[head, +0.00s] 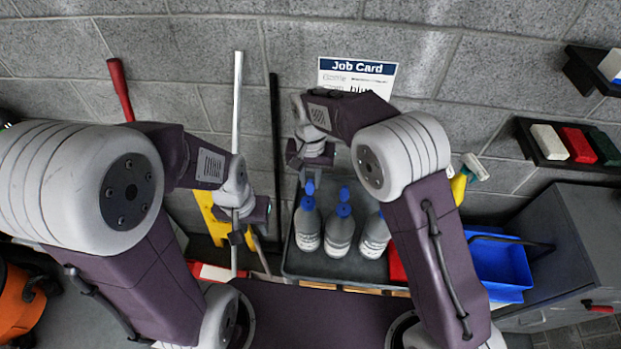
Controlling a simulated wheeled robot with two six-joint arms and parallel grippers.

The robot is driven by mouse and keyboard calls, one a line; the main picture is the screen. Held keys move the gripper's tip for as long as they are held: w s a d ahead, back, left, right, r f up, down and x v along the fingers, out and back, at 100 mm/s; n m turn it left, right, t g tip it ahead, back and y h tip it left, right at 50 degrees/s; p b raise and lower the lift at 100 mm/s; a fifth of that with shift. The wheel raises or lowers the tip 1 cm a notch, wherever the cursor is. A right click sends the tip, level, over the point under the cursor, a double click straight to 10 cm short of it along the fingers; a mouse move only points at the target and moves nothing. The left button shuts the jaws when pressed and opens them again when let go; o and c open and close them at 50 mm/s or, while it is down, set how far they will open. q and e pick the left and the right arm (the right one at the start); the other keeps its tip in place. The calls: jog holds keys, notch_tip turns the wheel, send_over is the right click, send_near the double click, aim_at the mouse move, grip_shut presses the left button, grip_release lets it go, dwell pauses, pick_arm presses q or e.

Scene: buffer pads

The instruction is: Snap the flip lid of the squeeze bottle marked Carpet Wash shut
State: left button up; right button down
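Three grey-white squeeze bottles with blue caps stand upright in a dark tray (345,275): a left bottle (307,228), a middle bottle (339,234) and a right bottle (375,238). Their labels are too small to read, so I cannot tell which is Carpet Wash. Blue lid parts stick up on the left and middle bottles. The right bottle's top is partly hidden by my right arm. My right gripper (307,172) is just above or behind the left bottle's cap; contact is unclear. My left gripper (237,234) is left of the tray. Neither gripper's finger gap shows clearly.
A Job Card (356,74) hangs on the block wall behind. A blue bin (498,265) and grey cabinet (575,250) stand at right. A shelf with coloured pads (578,145) is above them. Poles lean on the wall near my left gripper.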

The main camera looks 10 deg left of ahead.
jog(key=shift+s+b, duration=0.15)
jog(key=shift+b, duration=0.3)
jog(key=t+b, duration=0.2)
jog(key=b, duration=0.3)
jog(key=s+t+b, duration=0.1)
jog(key=t+b, duration=0.1)
jog(key=b, duration=0.3)
jog(key=s+t+b, duration=0.1)
jog(key=t+b, duration=0.1)
jog(key=b, duration=0.4)
jog(key=shift+r, duration=0.15)
jog(key=shift+s+r+t+b, duration=0.15)
jog(key=shift+r+t+b, duration=0.05)
jog(key=shift+t+b, duration=0.3)
jog(key=shift+r, duration=0.1)
jog(key=c, duration=1.4)
grip_release()
